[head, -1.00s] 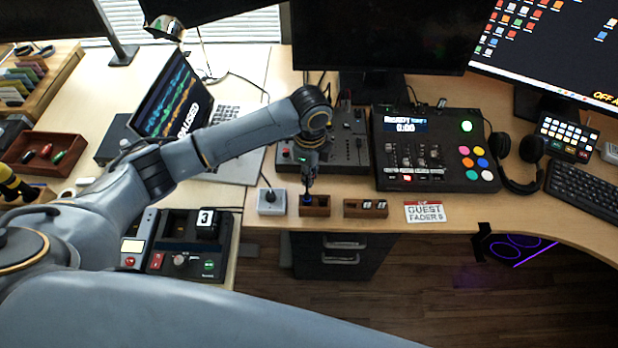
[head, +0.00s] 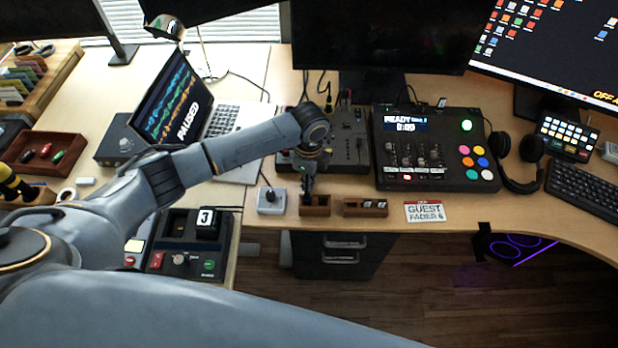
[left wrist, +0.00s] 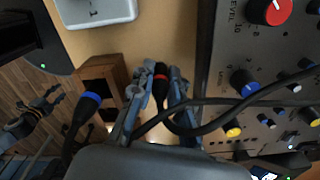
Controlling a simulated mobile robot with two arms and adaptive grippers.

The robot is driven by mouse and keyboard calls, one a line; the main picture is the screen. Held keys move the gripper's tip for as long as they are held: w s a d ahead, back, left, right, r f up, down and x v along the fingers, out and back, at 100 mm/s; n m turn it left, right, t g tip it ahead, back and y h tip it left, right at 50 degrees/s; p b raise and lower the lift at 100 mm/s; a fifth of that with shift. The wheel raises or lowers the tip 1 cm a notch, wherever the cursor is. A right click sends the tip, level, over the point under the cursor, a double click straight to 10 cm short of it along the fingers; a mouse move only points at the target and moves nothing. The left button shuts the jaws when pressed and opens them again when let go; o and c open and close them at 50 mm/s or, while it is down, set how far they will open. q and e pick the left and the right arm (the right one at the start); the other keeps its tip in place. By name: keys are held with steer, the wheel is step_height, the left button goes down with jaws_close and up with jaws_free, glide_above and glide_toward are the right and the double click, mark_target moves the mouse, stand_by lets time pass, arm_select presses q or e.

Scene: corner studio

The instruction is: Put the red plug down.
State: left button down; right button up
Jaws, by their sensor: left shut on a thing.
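My left gripper (left wrist: 160,88) is shut on the red plug (left wrist: 160,74), a black plug with a red ring, in the left wrist view. Its black cable loops off to the right. In the head view this gripper (head: 308,183) is at the small wooden block (head: 318,211) near the desk's front edge; the plug is too small to make out there. The wooden block also shows in the left wrist view (left wrist: 96,70), left of the fingers. A blue-ringed plug (left wrist: 88,100) stands beside my left finger. A grey-blue shape (left wrist: 48,100), seemingly my right gripper, shows at the left; its jaws are unclear.
A grey box (head: 271,201) sits left of the block, a second wooden block (head: 365,207) right of it. Behind is a knob panel (head: 350,150), with a black console (head: 435,150) to its right. A guest fader card (head: 425,212) lies near the desk edge.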

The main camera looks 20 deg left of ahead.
arm_select(q)
steer(key=shift+f, duration=0.3)
steer(key=c, duration=1.3)
jaws_free()
step_height(320, 180, up, 13)
steer(key=shift+r, duration=0.15)
